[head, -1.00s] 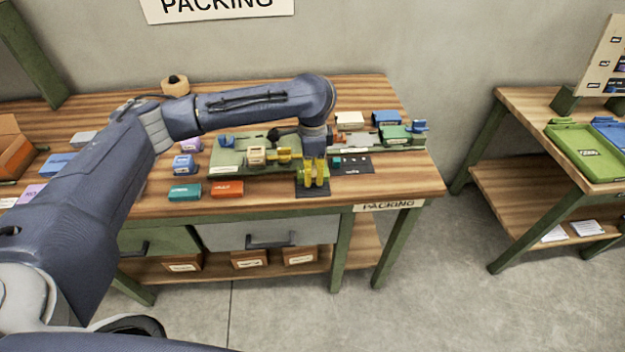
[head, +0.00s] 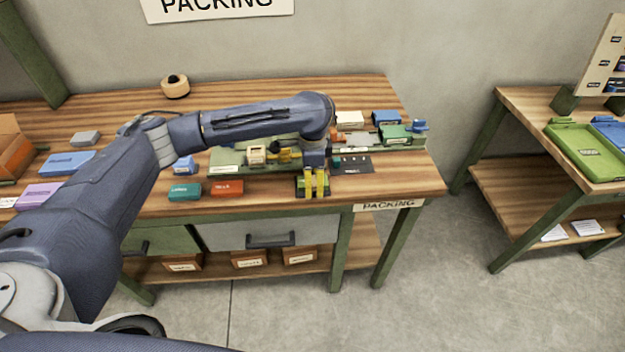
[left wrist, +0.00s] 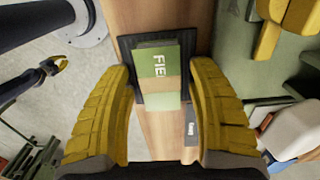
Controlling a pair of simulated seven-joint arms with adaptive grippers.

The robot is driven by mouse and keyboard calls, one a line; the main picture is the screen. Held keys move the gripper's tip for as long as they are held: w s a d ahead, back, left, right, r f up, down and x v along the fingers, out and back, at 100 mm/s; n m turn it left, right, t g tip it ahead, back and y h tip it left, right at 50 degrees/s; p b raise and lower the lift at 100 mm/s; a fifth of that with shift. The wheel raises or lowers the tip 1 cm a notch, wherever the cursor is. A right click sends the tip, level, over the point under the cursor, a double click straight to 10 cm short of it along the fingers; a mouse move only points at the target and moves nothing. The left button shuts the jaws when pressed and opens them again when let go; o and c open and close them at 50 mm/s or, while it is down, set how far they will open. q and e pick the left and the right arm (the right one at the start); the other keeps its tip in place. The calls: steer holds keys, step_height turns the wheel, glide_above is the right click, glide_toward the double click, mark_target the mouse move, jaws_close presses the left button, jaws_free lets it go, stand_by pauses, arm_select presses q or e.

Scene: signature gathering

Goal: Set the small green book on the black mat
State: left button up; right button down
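The small green book (left wrist: 155,65), lettered "FIE" with a tan band, shows between my left fingers in the left wrist view. It overlaps the black mat (left wrist: 192,97), and dark mat shows on both sides of it. In the head view, my left gripper (head: 313,184) is low over the mat (head: 312,195) near the table's front edge, hiding most of the book. Its yellow fingers (left wrist: 162,72) stand apart, with a gap beside the book. A small yellow-tipped gripper (left wrist: 60,63), seemingly my right, shows far off at left; its opening is unclear.
A teal box (head: 184,192) and an orange-red box (head: 227,187) lie left of the mat. A dark card (head: 352,165) lies right behind it. A green fixture with yellow parts (head: 256,155) stands behind. Bare wood is free to the right.

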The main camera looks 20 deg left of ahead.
mark_target(313, 180)
arm_select(q)
steer(key=shift+r, duration=0.1)
step_height(313, 180, up, 12)
stand_by(0.9)
steer(key=shift+r, duration=0.1)
steer(key=shift+d, duration=0.1)
